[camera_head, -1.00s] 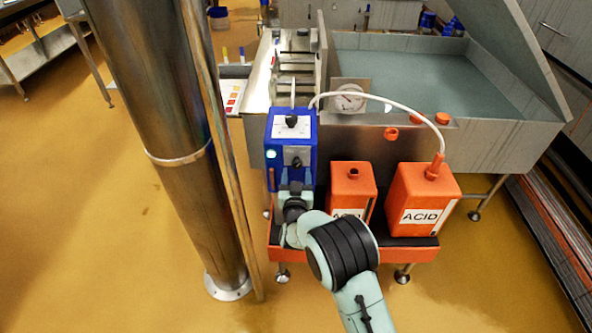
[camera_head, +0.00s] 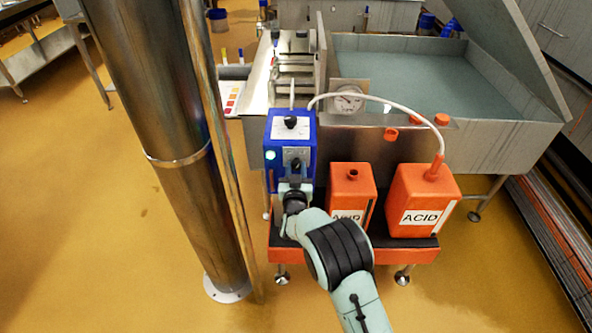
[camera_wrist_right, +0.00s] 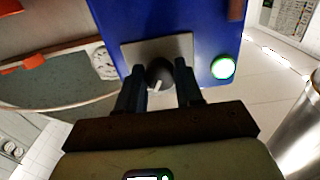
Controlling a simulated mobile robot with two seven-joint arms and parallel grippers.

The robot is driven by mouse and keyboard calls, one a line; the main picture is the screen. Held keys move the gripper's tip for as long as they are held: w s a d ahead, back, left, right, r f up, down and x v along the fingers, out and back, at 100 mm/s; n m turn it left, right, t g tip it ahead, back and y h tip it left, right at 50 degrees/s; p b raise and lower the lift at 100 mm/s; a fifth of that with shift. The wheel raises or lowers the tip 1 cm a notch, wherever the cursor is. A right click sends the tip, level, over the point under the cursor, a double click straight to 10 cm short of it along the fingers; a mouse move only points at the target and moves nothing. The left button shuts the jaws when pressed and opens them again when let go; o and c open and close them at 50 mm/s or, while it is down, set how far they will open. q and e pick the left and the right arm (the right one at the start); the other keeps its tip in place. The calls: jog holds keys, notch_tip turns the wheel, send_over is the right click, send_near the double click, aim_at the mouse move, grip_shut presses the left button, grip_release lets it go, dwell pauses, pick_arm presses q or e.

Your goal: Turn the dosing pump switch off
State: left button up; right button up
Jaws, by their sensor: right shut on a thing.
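The blue dosing pump (camera_head: 278,155) stands left of two orange acid cans in the head view. A dark knob (camera_head: 291,122) sits on its top plate. The pump's front switch (camera_wrist_right: 159,74) is a dark round knob with a pale pointer mark on a metal plate. A lamp (camera_wrist_right: 223,68) beside it glows green-white. My right gripper (camera_wrist_right: 160,90) has its fingers on either side of the front switch and is shut on it; in the head view it is at the pump's front (camera_head: 297,172). My left gripper is not in view.
Orange cans (camera_head: 352,185) and (camera_head: 420,200) labelled ACID stand on an orange-edged stand (camera_head: 395,253) close beside my right arm. A white hose (camera_head: 405,105) arches from pump to can. A thick metal column (camera_head: 165,130) stands left. Floor in front is open.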

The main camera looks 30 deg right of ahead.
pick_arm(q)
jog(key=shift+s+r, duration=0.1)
pick_arm(e)
jog(key=n+p, duration=0.2)
jog(key=n, duration=0.2)
jog(key=n+p, duration=0.1)
jog(key=n, duration=0.3)
jog(key=shift+n+p, duration=0.3)
jog(key=shift+p, duration=0.05)
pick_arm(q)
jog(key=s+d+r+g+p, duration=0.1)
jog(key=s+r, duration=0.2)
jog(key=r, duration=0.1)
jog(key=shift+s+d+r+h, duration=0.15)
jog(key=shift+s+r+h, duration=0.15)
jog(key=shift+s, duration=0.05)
pick_arm(e)
jog(key=shift+s+n, duration=0.1)
jog(key=shift+n, duration=1.4)
jog(key=o, duration=1)
pick_arm(q)
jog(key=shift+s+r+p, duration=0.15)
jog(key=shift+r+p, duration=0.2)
jog(key=shift+p, duration=0.1)
pick_arm(e)
jog(key=v, duration=1.3)
jog(key=shift+s+a, duration=0.1)
